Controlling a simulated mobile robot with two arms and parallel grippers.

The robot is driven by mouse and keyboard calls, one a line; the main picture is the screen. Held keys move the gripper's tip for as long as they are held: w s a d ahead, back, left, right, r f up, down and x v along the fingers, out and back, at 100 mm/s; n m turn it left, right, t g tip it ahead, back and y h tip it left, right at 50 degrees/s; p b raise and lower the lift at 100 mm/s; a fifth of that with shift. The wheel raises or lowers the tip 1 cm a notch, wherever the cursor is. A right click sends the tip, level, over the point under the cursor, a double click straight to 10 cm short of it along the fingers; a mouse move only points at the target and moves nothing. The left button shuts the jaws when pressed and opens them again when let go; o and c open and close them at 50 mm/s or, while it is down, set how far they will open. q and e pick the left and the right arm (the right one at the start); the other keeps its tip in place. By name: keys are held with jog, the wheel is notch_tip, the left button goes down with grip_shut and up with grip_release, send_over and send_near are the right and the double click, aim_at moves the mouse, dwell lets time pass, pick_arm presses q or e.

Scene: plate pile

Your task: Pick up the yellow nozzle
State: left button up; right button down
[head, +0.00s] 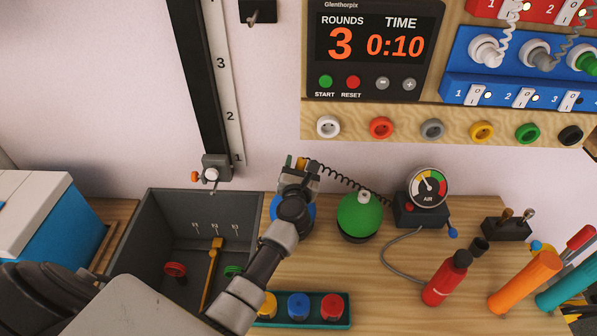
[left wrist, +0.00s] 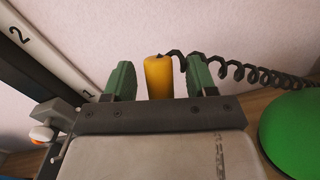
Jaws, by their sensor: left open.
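The yellow nozzle (left wrist: 159,78) is an upright yellow cylinder in the left wrist view, with a black coiled hose (left wrist: 240,72) running from its top to the right. My left gripper (head: 300,165) is open. In the left wrist view its two green fingers (left wrist: 160,82) stand on either side of the nozzle, with a visible gap on each side. The nozzle's lower end is hidden behind the gripper body. In the head view the gripper hides most of the nozzle. My right gripper is not in view.
A green dome (head: 360,214) stands close right of my left gripper, with an air gauge (head: 429,187) beyond it. A grey bin (head: 133,240) is to the left. A tray of coloured caps (head: 340,311) lies in front. A red bottle (head: 446,279) stands further right.

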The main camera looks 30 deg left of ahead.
aim_at(300, 159)
pick_arm(q)
jog(key=c, duration=1)
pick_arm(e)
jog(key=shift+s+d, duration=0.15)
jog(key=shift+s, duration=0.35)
pick_arm(q)
jog(key=shift+r, duration=0.1)
